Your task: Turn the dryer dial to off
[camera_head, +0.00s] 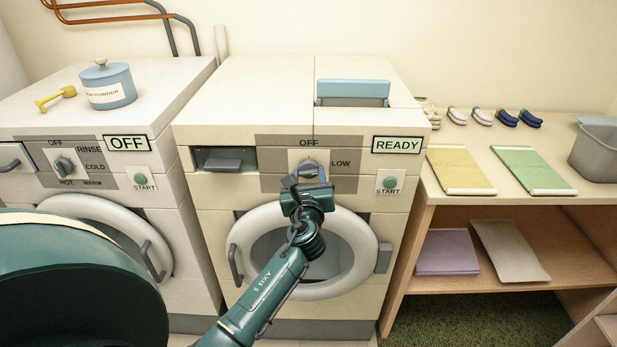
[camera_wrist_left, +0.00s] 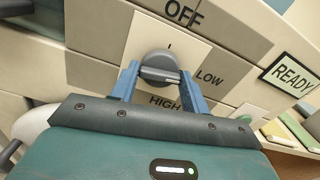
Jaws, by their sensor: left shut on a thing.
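The dryer (camera_head: 230,115) is the cream machine in the middle, with a round door and a READY display (camera_head: 398,145). Its grey dial (camera_head: 309,166) sits on a pale plate, with OFF above, LOW to the right and HIGH below; it also shows in the left wrist view (camera_wrist_left: 155,62). My left gripper (camera_head: 307,180) is at the dial, its blue fingers on either side and shut on it, as the left wrist view shows (camera_wrist_left: 161,72). The dial's ridge runs across between the fingers; I cannot clearly tell which label it points to. My right gripper is not in view.
A green START button (camera_head: 390,182) is right of the dial. The washer (camera_head: 165,170) stands left with an OFF display (camera_head: 127,143) and a blue powder jar (camera_head: 107,85) on top. A wooden shelf (camera_head: 480,200) with folded cloths and a grey bin (camera_head: 597,150) stands right.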

